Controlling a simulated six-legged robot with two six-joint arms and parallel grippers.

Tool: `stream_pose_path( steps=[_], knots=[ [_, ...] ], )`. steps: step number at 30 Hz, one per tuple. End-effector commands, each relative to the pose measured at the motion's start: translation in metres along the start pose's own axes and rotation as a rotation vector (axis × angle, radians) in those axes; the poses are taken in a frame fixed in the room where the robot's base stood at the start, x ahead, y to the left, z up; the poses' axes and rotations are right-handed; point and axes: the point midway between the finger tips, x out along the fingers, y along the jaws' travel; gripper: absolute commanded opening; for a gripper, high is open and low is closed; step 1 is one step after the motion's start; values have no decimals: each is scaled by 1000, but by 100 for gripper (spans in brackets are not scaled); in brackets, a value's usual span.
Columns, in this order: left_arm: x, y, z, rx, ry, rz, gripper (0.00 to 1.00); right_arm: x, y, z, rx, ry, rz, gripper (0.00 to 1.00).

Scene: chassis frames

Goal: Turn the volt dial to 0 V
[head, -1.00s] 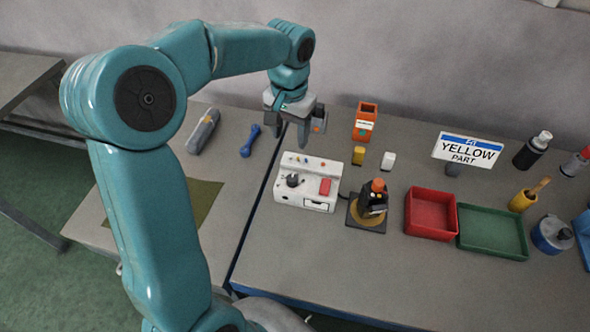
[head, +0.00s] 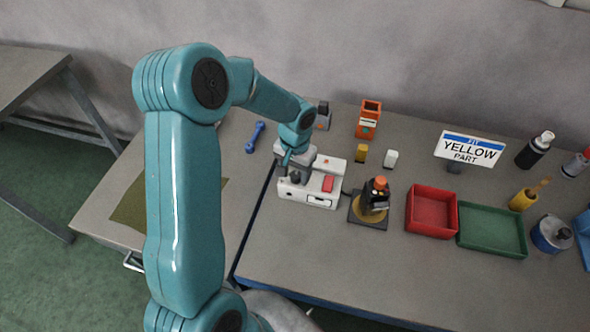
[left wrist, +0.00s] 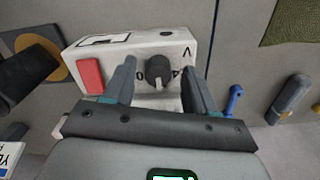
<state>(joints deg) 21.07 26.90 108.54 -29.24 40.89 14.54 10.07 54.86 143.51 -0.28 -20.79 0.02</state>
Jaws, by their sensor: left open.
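The white control box (head: 310,196) stands on the bench, with a red button (head: 328,184) on its top. In the left wrist view the box's top shows the dark volt dial (left wrist: 158,71), with a 0 to its left, a 4 to its right and a V beyond. A pale pointer mark shows on the dial's lower side in that view; its exact reading is unclear. My left gripper (head: 289,172) is over the dial end of the box. Its open fingers (left wrist: 158,66) are on either side of the dial, apparently apart from it. My right gripper is out of view.
A dark stand with an orange-topped part (head: 376,195) is just right of the box. Behind are a yellow block (head: 361,153), a white block (head: 390,159) and an orange holder (head: 368,119). A red tray (head: 432,212) and green tray (head: 492,231) lie farther right.

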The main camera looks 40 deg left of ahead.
Motion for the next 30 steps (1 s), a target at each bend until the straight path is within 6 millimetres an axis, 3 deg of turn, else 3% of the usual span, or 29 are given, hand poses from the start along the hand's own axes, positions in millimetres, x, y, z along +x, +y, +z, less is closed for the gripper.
stream_pose_path(
  steps=[2,3,8,20,30],
  knots=[
    [0,0,0,0,0,0,56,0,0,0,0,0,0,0],
    [0,0,0,0,0,0,50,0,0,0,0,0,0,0],
    [0,0,0,0,1,0,0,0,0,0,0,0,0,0],
    [0,0,0,58,0,0,0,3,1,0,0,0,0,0],
    [1,0,0,311,-1,-1,0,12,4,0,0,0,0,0]
  ],
)
